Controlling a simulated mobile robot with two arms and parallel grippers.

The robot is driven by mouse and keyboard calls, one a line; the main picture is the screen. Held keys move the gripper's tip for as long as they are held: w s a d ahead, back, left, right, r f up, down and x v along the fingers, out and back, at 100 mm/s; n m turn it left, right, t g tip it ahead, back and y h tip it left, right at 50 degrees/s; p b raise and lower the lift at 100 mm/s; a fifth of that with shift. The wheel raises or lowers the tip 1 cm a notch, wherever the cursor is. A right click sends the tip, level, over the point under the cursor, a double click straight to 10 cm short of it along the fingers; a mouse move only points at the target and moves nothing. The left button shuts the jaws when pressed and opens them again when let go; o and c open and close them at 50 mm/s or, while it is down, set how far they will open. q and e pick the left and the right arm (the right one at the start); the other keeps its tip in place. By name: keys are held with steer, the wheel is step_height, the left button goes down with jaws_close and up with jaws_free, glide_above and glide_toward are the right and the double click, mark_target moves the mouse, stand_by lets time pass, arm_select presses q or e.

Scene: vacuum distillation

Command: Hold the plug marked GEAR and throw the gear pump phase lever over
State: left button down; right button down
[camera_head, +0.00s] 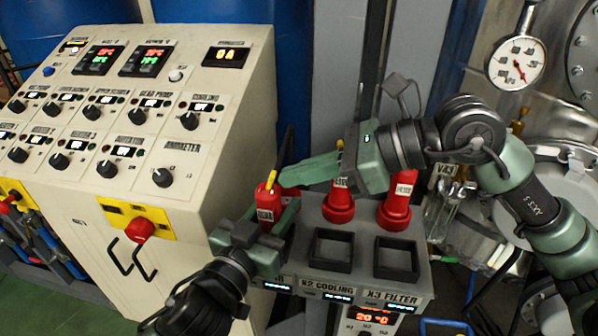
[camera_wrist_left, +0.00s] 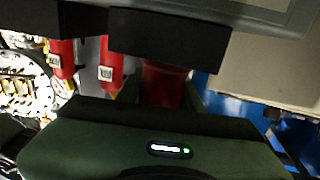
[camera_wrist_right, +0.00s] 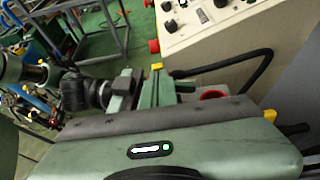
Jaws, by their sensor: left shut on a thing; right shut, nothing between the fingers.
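The red plug (camera_head: 265,205) with a pale label, read as GEAR though small, stands upright at the left of the grey socket box (camera_head: 350,265). My left gripper (camera_head: 268,222) is shut around it from the front; its red body also shows in the left wrist view (camera_wrist_left: 163,85). My right gripper (camera_head: 268,180) reaches in from the right, shut and empty, its fingertips close above the plug. A small yellow tip (camera_head: 272,179) shows beside those fingertips; I cannot tell whether it is the phase lever. The lever's shaft is not clearly visible.
Two more red plugs, one in the middle (camera_head: 339,205) and one at the right (camera_head: 397,205), stand on the box behind empty black square frames. A beige control panel (camera_head: 215,150) fills the left. A dark curved bar (camera_head: 286,145) rises behind my right fingers. Glassware and a gauge (camera_head: 517,62) stand right.

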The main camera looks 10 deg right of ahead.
steer(key=shift+a+r+h, duration=0.2)
steer(key=shift+r+h, duration=0.05)
steer(key=shift+h, duration=0.15)
steer(key=a+h, duration=0.1)
steer(key=r+g+h, duration=0.1)
steer(key=h, duration=0.1)
steer(key=shift+w+a+r+h, duration=0.15)
steer(key=shift+w+a+h, duration=0.15)
steer(key=shift+w+a, duration=0.1)
steer(key=shift+a+r, duration=0.15)
steer(key=shift+a, duration=0.2)
steer(key=shift+r, duration=0.1)
steer(key=shift+r, duration=0.75)
